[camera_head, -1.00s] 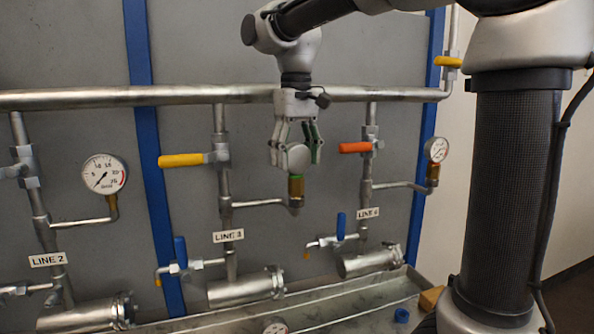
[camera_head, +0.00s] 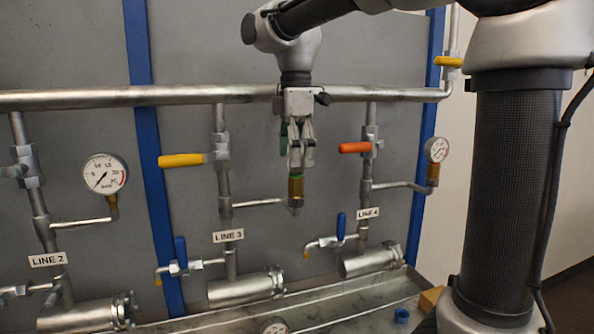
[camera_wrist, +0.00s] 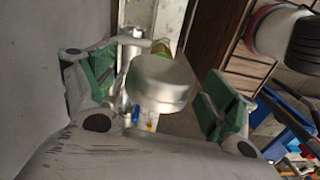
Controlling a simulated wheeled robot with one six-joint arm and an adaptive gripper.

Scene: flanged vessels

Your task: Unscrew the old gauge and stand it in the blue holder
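The old gauge stands on its brass fitting (camera_head: 296,188), with a green ring at the top, at the elbow end of the LINE 3 side pipe. Its round metal case (camera_wrist: 160,82) sits between the green finger pads in the wrist view. In the head view the case is edge-on, mostly hidden by the fingers. A small blue piece (camera_head: 402,315), probably the blue holder, is at the lower right.
Another gauge (camera_head: 274,326) lies at the bottom edge, partly cut off. A yellow-brown block (camera_head: 430,299) is near the blue piece. The LINE 3 yellow handle (camera_head: 182,160), LINE 4 orange handle (camera_head: 354,148) and LINE 4 gauge (camera_head: 436,150) flank my gripper. The main pipe (camera_head: 150,96) runs behind.

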